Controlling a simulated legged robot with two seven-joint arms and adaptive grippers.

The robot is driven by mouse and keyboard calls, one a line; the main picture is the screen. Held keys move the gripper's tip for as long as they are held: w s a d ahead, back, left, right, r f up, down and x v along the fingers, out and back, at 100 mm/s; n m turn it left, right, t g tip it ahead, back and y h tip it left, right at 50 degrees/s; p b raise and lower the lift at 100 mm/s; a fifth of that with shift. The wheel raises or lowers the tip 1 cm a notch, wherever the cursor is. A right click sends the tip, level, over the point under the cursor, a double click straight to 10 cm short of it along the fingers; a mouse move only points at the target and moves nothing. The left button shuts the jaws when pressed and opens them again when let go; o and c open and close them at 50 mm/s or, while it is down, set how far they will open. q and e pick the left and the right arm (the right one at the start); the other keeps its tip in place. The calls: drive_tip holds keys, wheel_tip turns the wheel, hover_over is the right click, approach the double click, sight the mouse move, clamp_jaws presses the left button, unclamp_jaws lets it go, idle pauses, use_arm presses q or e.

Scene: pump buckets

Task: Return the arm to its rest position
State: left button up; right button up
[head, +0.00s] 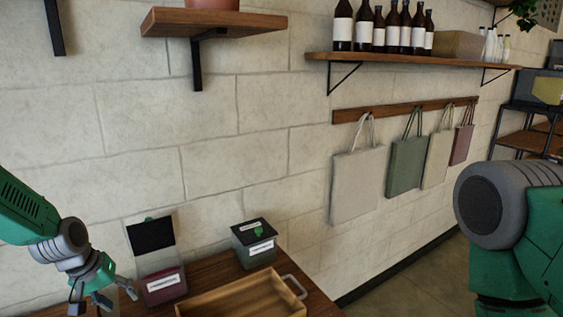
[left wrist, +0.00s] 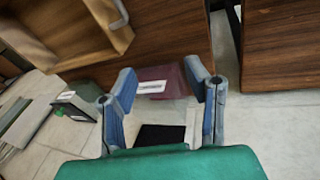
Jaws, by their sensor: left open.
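My left gripper (head: 92,296) is at the lower left in the head view, at the end of my green arm, beside the dark red box. In the left wrist view the left gripper (left wrist: 166,92) shows its two blue-grey fingers spread apart with nothing held between them. The dark red box (head: 165,287) has a white label and a raised lid with a black panel; it also shows beyond the fingers in the left wrist view (left wrist: 168,75). My right arm shows in part at the right edge of the head view; its gripper is out of view.
A wooden tray (head: 243,297) with a metal handle and a green box (head: 254,243) stand on the wooden table. Bags (head: 358,186) hang from a wall rail. A shelf (head: 410,61) holds dark bottles (head: 364,27). Floor at the right is clear.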

use_arm(q)
drive_tip(key=shift+m+g+y, duration=0.3)
drive_tip(key=shift+m+g, duration=0.5)
drive_tip(key=s+d+f, duration=0.1)
drive_tip(key=s+f, duration=0.3)
drive_tip(key=s+d+f, duration=0.2)
drive_tip(key=s+f, duration=0.2)
drive_tip(key=s, duration=0.1)
drive_tip(key=s+d+f, duration=0.2)
drive_tip(key=s+f, duration=0.2)
drive_tip(key=shift+s+d, duration=0.2)
drive_tip(key=shift+s, duration=0.15)
drive_tip(key=s+d+f+m+g+y+b, duration=0.1)
drive_tip(key=s+f, duration=0.1)
drive_tip(key=s, duration=0.9)
drive_tip(key=s+d+f+m, duration=0.2)
drive_tip(key=s+f, duration=0.1)
drive_tip(key=s, duration=0.9)
wheel_tip(320, 180, down, 8)
drive_tip(key=w+b, duration=0.2)
drive_tip(key=b, duration=0.7)
drive_tip(key=shift+w+d+m, duration=0.3)
drive_tip(key=shift+d, duration=0.05)
drive_tip(key=shift+w, duration=0.1)
